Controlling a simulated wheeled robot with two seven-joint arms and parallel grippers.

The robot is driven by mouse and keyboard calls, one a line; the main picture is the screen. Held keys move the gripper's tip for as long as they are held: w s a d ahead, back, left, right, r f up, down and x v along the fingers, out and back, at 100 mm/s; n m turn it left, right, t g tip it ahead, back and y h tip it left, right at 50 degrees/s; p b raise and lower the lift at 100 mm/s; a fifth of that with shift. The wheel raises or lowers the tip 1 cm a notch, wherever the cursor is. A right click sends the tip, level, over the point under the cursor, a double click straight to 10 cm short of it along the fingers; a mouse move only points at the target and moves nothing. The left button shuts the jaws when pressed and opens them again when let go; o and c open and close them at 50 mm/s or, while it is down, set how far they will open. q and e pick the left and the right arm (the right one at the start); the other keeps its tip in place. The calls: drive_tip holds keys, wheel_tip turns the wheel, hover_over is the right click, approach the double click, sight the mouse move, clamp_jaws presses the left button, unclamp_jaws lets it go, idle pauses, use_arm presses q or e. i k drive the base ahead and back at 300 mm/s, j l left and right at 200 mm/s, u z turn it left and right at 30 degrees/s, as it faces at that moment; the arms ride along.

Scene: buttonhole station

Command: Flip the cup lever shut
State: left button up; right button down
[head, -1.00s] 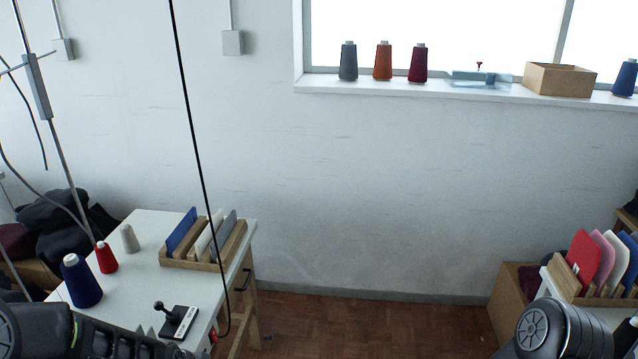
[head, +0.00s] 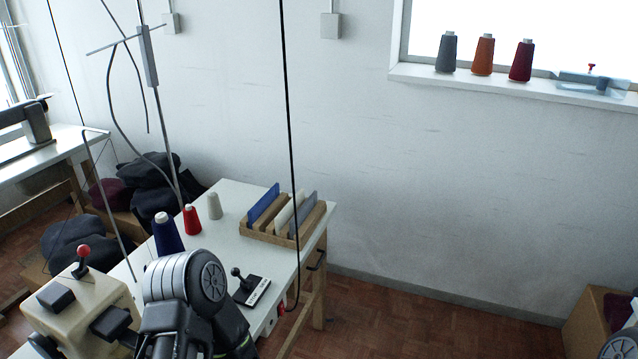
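A small black lever (head: 237,273) with a round knob stands upright on a flat black base with a white label (head: 258,291), on the white table; the label is too small to read. A cream machine (head: 75,310) with a red-knobbed lever (head: 83,256) stands at the lower left. I cannot tell which of these is the cup lever. My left arm fills the lower middle left, close to the machine and in front of part of the table. Only a bit of my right arm shows at the bottom right corner. Neither gripper's fingers are in view.
Blue (head: 167,234), red (head: 192,220) and grey (head: 214,206) thread cones stand on the white table (head: 230,194). A wooden rack (head: 283,225) holds coloured plates at its far right. A black cable (head: 289,130) hangs in front. The floor (head: 420,325) to the right is open.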

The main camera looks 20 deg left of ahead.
sight(82, 250)
drive_tip(key=u, duration=1.1)
